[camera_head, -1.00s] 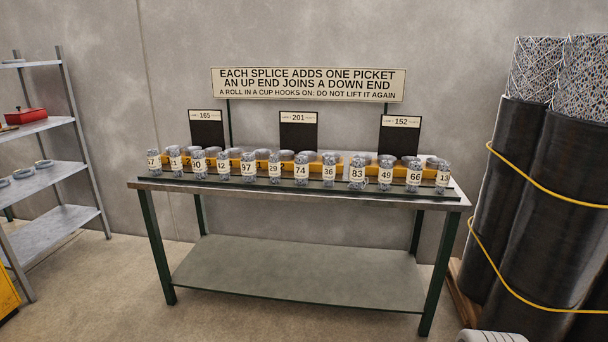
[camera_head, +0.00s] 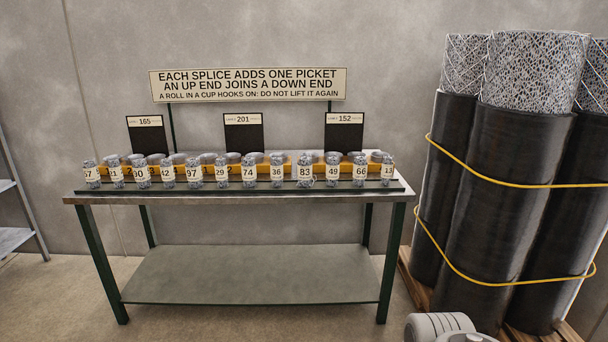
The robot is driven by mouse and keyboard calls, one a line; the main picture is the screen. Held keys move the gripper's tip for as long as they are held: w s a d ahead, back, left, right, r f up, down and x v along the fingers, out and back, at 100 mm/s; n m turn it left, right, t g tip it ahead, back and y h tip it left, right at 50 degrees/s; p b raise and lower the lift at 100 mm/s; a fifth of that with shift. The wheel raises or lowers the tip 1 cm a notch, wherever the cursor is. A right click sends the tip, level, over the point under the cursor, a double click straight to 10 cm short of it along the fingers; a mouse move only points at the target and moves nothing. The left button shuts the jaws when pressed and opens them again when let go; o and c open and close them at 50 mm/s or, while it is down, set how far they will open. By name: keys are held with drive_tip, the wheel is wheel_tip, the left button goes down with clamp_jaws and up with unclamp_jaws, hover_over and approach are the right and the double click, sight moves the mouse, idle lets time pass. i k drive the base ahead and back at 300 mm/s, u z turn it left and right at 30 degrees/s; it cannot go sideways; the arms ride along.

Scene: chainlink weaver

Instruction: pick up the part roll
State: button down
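Several small grey mesh part rolls with white number labels stand upright in a row along the front of the table (camera_head: 240,196). Among them are roll 97 (camera_head: 194,173), roll 74 (camera_head: 249,173), roll 83 (camera_head: 305,173) and roll 13 (camera_head: 387,170). Behind them is a yellow rail (camera_head: 275,169) with round grey cups. Three dark boards stand behind, marked 165 (camera_head: 147,138), 201 (camera_head: 243,136) and 152 (camera_head: 344,136). A rounded light-grey shape at the bottom edge looks like part of my arm; my gripper's fingers do not show.
Large black-wrapped mesh rolls (camera_head: 505,190) with yellow straps stand on a wooden pallet (camera_head: 415,285) at the right. A sign (camera_head: 248,85) hangs over the table. A metal shelf (camera_head: 15,215) is at the left edge. Floor in front of the table is open.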

sight(304, 166)
drive_tip(key=z, duration=0.15)
drive_tip(key=i, duration=1.1)
drive_tip(key=u, duration=0.65)
drive_tip(key=i, duration=1.2)
drive_tip(key=u, duration=0.8)
drive_tip(key=i, duration=0.6)
drive_tip(key=z, duration=0.05)
